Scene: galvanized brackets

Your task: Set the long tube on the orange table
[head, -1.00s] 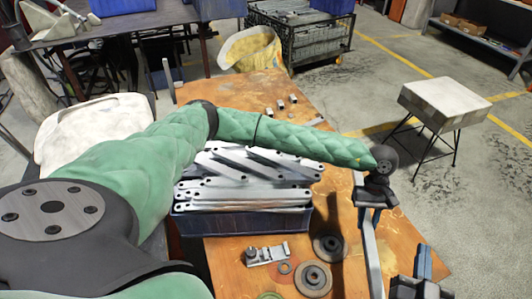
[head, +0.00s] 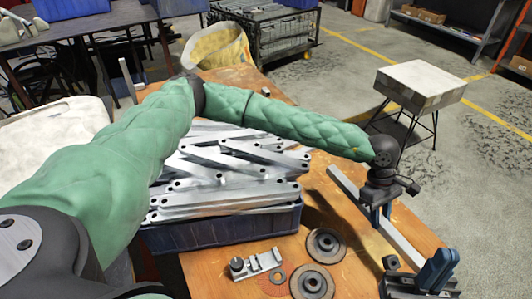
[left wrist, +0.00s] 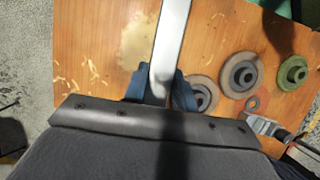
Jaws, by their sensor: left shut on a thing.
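The long tube (head: 345,185) is a straight, light grey metal bar. It runs diagonally in the head view above the right side of the orange table (head: 200,268). My left gripper (head: 380,215) is shut on it partway along its length. In the left wrist view the tube (left wrist: 172,35) stands between the blue fingers (left wrist: 160,90) and extends away over the table. I cannot tell how high it is above the table. My right gripper (head: 418,268), with a blue finger, is at the bottom right near the tube's near end. It looks open and empty.
A blue crate (head: 220,232) piled with grey brackets (head: 225,170) stands on the table left of the tube. Round flanged discs (head: 325,245) and a small metal clamp (head: 257,264) lie in front. A stool (head: 420,85) stands beyond the table's right edge.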

